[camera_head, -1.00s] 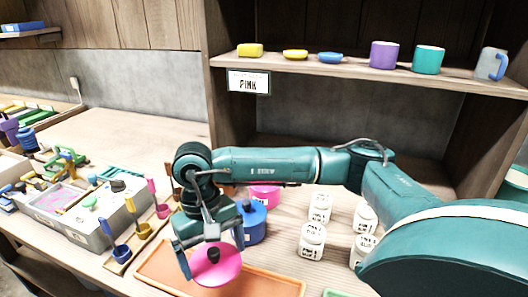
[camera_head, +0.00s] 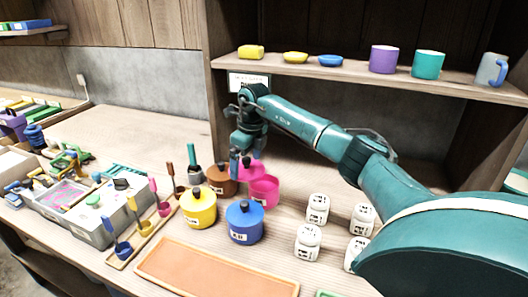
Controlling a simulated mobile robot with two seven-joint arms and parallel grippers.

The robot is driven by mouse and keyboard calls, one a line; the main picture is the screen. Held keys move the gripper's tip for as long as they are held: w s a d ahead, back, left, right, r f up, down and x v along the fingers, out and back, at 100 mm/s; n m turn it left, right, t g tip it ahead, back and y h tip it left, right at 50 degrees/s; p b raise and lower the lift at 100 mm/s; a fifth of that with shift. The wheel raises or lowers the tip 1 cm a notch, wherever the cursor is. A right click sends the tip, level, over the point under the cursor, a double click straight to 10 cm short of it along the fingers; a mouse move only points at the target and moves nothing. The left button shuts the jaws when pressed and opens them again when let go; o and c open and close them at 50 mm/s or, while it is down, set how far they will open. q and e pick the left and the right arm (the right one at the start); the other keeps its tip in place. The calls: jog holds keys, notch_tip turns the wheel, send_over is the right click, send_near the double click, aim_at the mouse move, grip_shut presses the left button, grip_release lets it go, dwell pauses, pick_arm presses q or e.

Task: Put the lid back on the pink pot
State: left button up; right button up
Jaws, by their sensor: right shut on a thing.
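The pink pot (camera_head: 264,192) stands on the table behind the blue pot. My right gripper (camera_head: 244,157) is shut on the dark knob of the pink lid (camera_head: 251,173). The lid is at the upper left of the pink pot's rim in the head view. Part of the lid is hidden by the gripper, and I cannot tell whether it touches the pot. My left gripper is not in view.
The blue pot (camera_head: 244,223), yellow pot (camera_head: 198,208) and brown pot (camera_head: 221,181) stand close by, lidded. White jars (camera_head: 307,243) stand to the right. An empty orange tray (camera_head: 215,272) lies in front. A shelf (camera_head: 350,68) with cups hangs above.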

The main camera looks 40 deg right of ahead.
aim_at(264, 168)
jog(key=d+m+h, duration=0.1)
jog(key=d+m, duration=0.6)
jog(key=f+b, duration=0.2)
jog(key=f, duration=0.1)
jog(key=f+b, duration=0.2)
jog(key=f, duration=0.1)
jog(key=shift+a, duration=0.2)
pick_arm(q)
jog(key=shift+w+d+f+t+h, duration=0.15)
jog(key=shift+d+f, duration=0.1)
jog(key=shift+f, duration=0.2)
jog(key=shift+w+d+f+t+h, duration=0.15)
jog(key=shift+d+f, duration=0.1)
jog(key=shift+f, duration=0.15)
pick_arm(e)
jog(key=shift+f, duration=0.45)
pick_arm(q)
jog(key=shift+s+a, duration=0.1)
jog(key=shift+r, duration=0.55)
pick_arm(e)
jog(key=shift+r, duration=0.1)
pick_arm(q)
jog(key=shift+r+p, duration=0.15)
jog(key=shift+p, duration=0.3)
pick_arm(e)
jog(key=shift+f, duration=0.2)
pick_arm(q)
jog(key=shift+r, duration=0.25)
